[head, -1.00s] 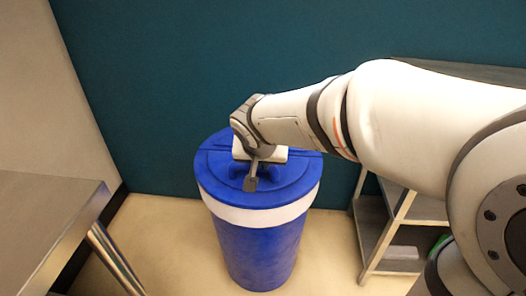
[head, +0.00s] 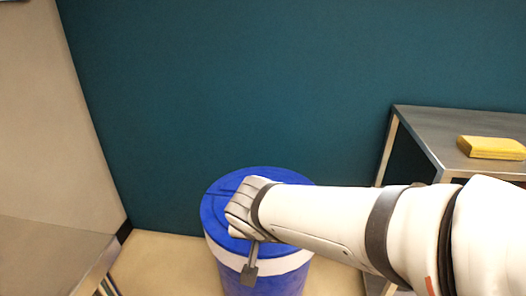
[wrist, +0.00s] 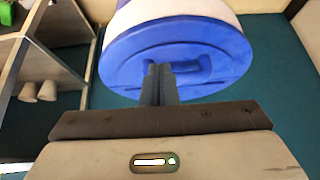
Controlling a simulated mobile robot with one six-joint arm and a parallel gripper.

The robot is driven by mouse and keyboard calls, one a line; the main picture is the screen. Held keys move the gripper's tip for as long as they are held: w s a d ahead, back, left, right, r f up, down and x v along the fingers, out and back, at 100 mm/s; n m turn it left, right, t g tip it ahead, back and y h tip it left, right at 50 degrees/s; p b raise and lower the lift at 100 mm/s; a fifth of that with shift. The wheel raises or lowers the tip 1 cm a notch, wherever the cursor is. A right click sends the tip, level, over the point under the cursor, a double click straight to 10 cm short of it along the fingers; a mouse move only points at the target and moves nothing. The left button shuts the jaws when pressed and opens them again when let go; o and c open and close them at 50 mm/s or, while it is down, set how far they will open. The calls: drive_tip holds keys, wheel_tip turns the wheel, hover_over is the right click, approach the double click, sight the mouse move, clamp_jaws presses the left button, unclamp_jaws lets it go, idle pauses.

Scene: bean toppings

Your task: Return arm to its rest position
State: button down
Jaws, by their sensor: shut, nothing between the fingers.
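My arm reaches in from the right in the head view. My gripper (head: 250,275) hangs at its end, pointing down in front of the near side of a blue barrel (head: 222,252) with a white band and a blue lid (head: 225,200). In the wrist view my gripper (wrist: 159,84) is shut and empty, its fingers overlapping the lid (wrist: 215,50) and its recessed handle. Whether the fingers touch the lid cannot be told. The arm hides the right part of the barrel in the head view.
A metal table (head: 45,258) stands at the left. A shelf (head: 425,130) with a yellow block (head: 491,147) stands at the right. Cups (wrist: 38,91) sit on a shelf in the wrist view. A teal wall (head: 240,80) stands behind the barrel.

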drive_tip(key=s+d+r+g+p, duration=0.1)
drive_tip(key=d+r+p, duration=0.3)
drive_tip(key=r+p, duration=0.6)
drive_tip(key=s+d+r+n+g+p, duration=0.1)
drive_tip(key=s+d+r+p, duration=0.3)
drive_tip(key=r+p, duration=0.6)
drive_tip(key=s+d+r+g+p, duration=0.1)
drive_tip(key=s+d+r+p, duration=0.1)
drive_tip(key=d+r+p, duration=0.4)
wheel_tip(320, 180, up, 5)
drive_tip(key=p, duration=0.6)
drive_tip(key=shift+s+d+n+g+y, duration=0.15)
drive_tip(key=shift+s+n+g+y, duration=0.15)
drive_tip(key=shift+y, duration=0.1)
